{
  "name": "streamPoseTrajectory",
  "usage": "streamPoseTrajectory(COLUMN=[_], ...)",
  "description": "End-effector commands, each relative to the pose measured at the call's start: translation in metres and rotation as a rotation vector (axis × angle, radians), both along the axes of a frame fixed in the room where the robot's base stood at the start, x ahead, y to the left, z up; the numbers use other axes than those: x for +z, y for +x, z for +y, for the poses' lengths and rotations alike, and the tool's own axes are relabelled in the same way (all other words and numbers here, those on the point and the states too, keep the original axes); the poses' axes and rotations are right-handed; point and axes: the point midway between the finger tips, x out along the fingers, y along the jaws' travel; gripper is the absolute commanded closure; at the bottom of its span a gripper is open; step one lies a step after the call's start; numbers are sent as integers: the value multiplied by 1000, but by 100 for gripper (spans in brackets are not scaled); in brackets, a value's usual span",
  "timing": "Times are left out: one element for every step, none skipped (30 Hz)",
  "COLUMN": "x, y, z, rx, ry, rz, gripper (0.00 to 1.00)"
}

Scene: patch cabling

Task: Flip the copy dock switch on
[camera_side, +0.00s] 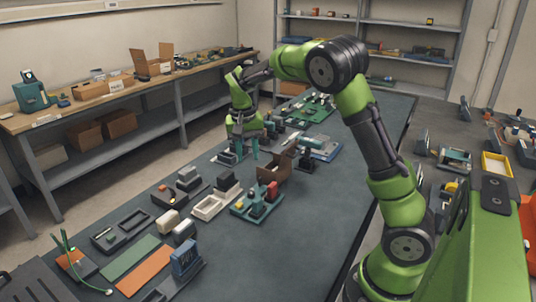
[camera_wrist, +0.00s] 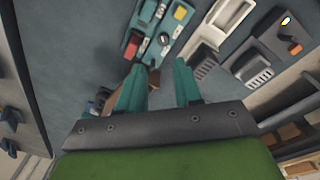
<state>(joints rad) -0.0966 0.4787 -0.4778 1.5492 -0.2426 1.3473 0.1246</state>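A dark dock (camera_wrist: 278,38) at the upper right of the wrist view carries an orange switch-like part (camera_wrist: 294,47), a small pale yellow light and a slatted grey block (camera_wrist: 250,68). It appears to be the dark dock left of centre in the side view (camera_side: 172,198). No readable label shows, so I cannot confirm it is the copy dock, nor tell the switch position. My gripper (camera_side: 248,153) is over the bench, behind this dock in the side view. Its two teal fingers (camera_wrist: 160,78) are apart with nothing between them.
A teal board (camera_side: 257,203) with red and yellow parts and a pale open tray (camera_side: 210,207) stand near the dock. A brown box (camera_side: 274,167) is just right of my gripper. Green and orange mats (camera_side: 145,270) lie at the near left.

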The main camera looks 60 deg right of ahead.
Motion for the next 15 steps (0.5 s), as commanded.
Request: streamPoseTrajectory(x=[4,5,7,8,9,12,13,15,17,18,20,22,23,25,27], y=[-7,-10,-15,-18,-22,-27,-30,-34,-39,-43,-47,-52,-56,-60,-66], z=[7,11,16,21,25,31,35,39,45,49,54,60,64,68,73], rx=[23,39,59,74,92,111,125,139,159,174,189,208,220,233,248], ry=[22,32,46,56,65,77,86,93,103,110,117,125,131,137,143], rz=[-22,-34,-49,-61,-74,-89,-102,-114,-130,-142,-154,-171,-182,-193,-210], gripper=[66,66,66,66,66,66,66,66,66,66,66,66,66,66,66])
